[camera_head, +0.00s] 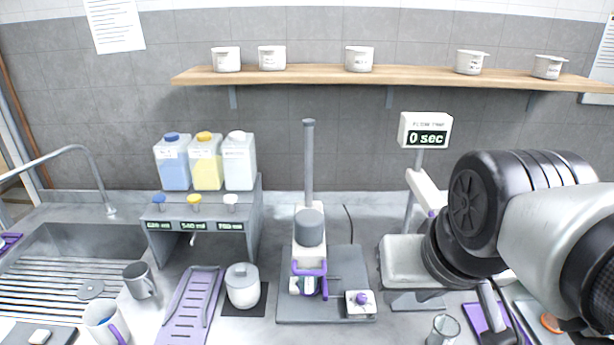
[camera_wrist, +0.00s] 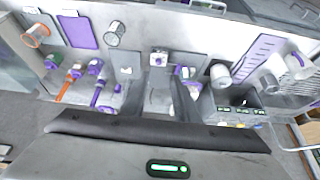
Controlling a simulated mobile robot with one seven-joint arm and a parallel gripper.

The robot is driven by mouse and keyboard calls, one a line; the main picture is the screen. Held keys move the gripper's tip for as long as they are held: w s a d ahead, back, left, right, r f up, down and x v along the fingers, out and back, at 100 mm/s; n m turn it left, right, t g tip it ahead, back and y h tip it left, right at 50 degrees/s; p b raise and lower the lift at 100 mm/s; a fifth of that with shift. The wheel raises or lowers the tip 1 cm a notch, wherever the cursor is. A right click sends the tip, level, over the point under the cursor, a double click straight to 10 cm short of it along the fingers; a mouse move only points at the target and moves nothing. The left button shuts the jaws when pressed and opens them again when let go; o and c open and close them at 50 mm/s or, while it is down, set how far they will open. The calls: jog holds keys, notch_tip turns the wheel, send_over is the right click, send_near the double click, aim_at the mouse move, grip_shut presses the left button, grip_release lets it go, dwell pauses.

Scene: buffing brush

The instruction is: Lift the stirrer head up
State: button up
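The stirrer (camera_head: 309,228) stands at the middle of the counter in the head view. Its grey cylindrical head sits low on a tall upright pole (camera_head: 309,160), with a purple handle (camera_head: 310,268) at its front. Its flat grey base (camera_head: 340,270) carries a small box with a purple knob (camera_head: 360,299). The base and knob box (camera_wrist: 158,58) also show in the wrist view, seen from another side. My gripper's body (camera_wrist: 160,135) fills the bottom of the wrist view, with a green light. My arm is at the right in the head view, apart from the stirrer.
A glass (camera_head: 443,330) stands at front right. A shelf (camera_head: 380,75) spans the wall.

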jog(key=w+a+r+m+g+b, duration=0.1)
jog(key=w+a+r+m+g, duration=0.15)
jog(key=w+a+m, duration=0.45)
jog(key=m+g, duration=0.1)
jog(key=m, duration=0.9)
send_near(306, 272)
jog(key=f, duration=0.3)
jog(key=w+f+b, duration=0.1)
jog(key=f, duration=0.3)
jog(key=shift+w+f, duration=0.1)
jog(key=shift+w, duration=0.1)
grip_shut()
